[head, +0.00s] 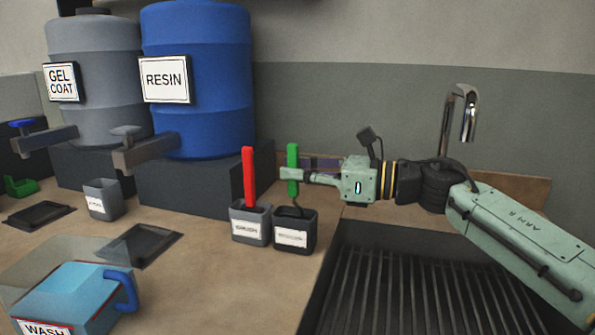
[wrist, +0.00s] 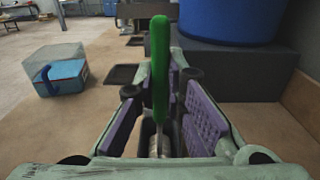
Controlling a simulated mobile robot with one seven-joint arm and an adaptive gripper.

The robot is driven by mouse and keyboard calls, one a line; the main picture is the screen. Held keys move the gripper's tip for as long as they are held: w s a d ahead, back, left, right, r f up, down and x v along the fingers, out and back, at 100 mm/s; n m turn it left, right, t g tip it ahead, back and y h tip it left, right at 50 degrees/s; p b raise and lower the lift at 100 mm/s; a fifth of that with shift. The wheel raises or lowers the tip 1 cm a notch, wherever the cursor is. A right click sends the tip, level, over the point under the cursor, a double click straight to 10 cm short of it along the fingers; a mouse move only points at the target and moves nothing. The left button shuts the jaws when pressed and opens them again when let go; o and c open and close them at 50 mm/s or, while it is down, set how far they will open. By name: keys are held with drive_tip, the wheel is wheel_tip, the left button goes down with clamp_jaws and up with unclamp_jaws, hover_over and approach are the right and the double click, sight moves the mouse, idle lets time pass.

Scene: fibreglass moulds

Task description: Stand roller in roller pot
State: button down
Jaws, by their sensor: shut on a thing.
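The roller, with a green handle (head: 293,156), stands upright over the black pot (head: 296,236) on the bench; its lower end goes down into or behind that pot's rim. My gripper (head: 292,174) is at the handle from the right, above the pot. In the wrist view the green handle (wrist: 160,60) rises between my purple-padded fingers (wrist: 160,95), which are shut on the roller. A metal part shows lower down between them. The roller's foot is hidden, so I cannot tell whether it touches the pot's bottom. The pot's label is too blurred to read.
A grey pot (head: 250,227) with a red-handled tool (head: 249,180) stands close on the left. A blue RESIN drum (head: 200,125) on a dark block is behind. A dark ribbed sink (head: 425,295) and tap (head: 462,115) lie right. A blue WASH container (head: 75,295) is front left.

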drive_tip(key=shift+f, duration=0.25)
drive_tip(key=c, duration=1.6)
unclamp_jaws()
wheel_tip(320, 180, up, 10)
drive_tip(key=shift+r, duration=0.1)
